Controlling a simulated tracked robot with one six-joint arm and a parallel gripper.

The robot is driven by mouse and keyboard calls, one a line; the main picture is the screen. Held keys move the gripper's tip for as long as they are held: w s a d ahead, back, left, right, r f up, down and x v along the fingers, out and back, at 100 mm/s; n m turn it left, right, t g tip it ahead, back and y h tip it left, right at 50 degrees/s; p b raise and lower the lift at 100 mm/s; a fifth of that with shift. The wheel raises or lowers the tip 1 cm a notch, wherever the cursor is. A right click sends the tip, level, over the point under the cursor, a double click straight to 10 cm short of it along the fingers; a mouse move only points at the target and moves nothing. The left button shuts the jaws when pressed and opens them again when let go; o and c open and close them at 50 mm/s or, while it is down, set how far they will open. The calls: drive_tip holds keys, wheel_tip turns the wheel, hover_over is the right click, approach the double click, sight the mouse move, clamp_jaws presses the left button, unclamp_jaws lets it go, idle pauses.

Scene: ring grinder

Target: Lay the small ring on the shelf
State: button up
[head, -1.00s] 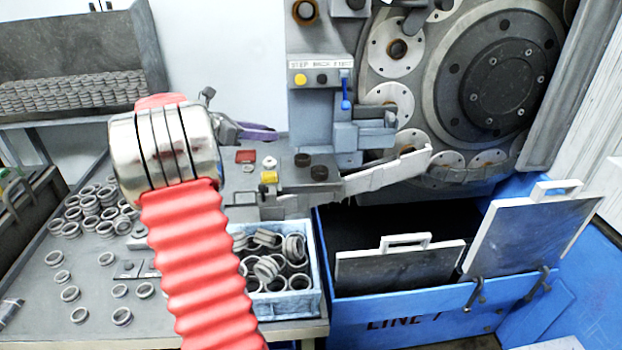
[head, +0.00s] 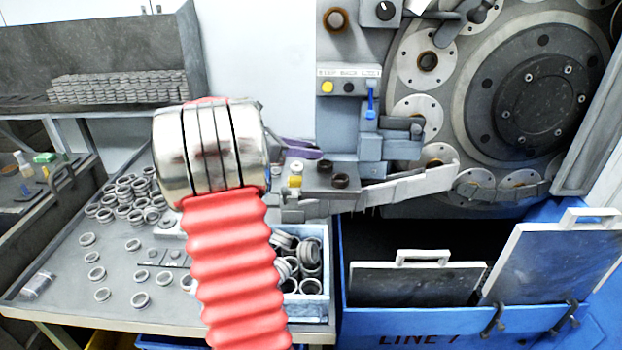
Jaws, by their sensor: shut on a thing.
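My arm's red bellows and shiny metal joint stand in the middle of the head view. My gripper is hidden behind them, so neither its jaws nor anything in them shows. A shelf (head: 28,104) with a dark back panel is at the upper left, with rows of stacked grey rings (head: 118,86) on it. Its left front part looks bare. Loose rings (head: 131,198) lie in a cluster and singly on the grey table (head: 62,262). I cannot tell which ring is the small one.
A light blue crate (head: 318,308) of rings stands right of my arm. The grinder (head: 530,100) and a blue bin (head: 400,318) with lidded panels fill the right. A purple-handled tool (head: 300,150) lies behind my arm.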

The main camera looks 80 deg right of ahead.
hover_over(307, 184)
wheel_tip(307, 184, down, 5)
drive_tip(key=shift+r, duration=0.1)
drive_tip(key=shift+f, duration=1.9)
drive_tip(key=shift+f, duration=0.1)
drive_tip(key=o, duration=1.1)
